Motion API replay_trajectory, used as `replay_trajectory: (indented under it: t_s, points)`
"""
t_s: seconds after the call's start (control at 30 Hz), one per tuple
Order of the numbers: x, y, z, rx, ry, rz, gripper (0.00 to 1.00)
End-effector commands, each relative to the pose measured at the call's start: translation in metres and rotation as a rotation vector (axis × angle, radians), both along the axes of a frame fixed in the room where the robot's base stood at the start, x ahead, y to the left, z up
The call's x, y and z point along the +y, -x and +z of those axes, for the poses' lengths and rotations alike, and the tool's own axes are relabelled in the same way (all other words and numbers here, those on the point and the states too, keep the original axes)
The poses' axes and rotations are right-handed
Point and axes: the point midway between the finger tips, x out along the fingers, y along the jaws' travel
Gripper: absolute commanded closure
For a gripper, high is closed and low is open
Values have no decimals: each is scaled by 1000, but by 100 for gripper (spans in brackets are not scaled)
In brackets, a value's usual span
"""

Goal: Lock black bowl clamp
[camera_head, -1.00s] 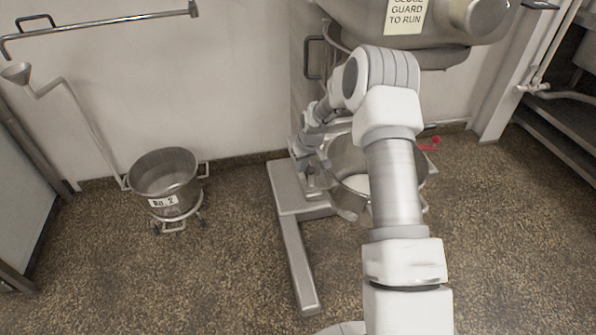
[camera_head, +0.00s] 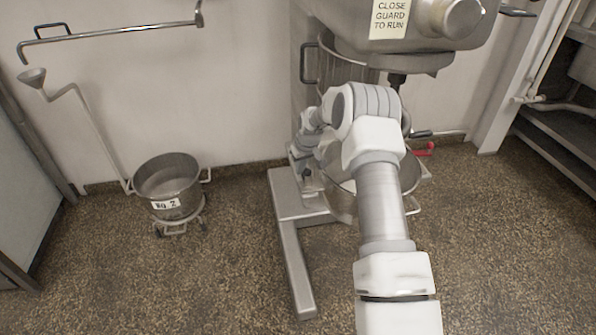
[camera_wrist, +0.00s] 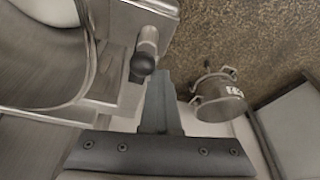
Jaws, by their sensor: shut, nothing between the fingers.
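The mixer bowl (camera_head: 341,203) is steel and sits in the mixer's frame, partly hidden behind my arm. In the wrist view its rim (camera_wrist: 88,62) curves at the left. A black-knobbed clamp (camera_wrist: 142,67) on a short metal stem stands beside the bowl; a small dark knob also shows in the head view (camera_head: 307,174). My gripper (camera_wrist: 158,80) is shut and empty. Its fingertips appear just right of and below the black knob in the wrist view; whether they touch it I cannot tell. In the head view the fingertips are not clear.
A red handle (camera_head: 424,150) and a black handle (camera_head: 421,134) stick out right of the bowl. The mixer head (camera_head: 430,50) hangs above. A second bowl (camera_head: 170,187) on a wheeled dolly stands at the left. The floor between it and the mixer foot (camera_head: 294,255) is clear.

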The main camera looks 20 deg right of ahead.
Motion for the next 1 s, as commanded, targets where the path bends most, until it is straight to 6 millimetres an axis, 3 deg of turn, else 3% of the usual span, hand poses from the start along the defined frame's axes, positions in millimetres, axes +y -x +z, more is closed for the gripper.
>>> replay_trajectory:
  t_s: [0.03,0.57,0.67,0.83,1.0]
  points:
    - [-9,4,-3,14,8,-8,100]
    - [-12,5,-3,16,11,-9,100]
    - [-11,6,4,15,11,-9,100]
    - [-9,12,37,7,9,-6,100]
    - [-12,34,30,8,5,-4,100]
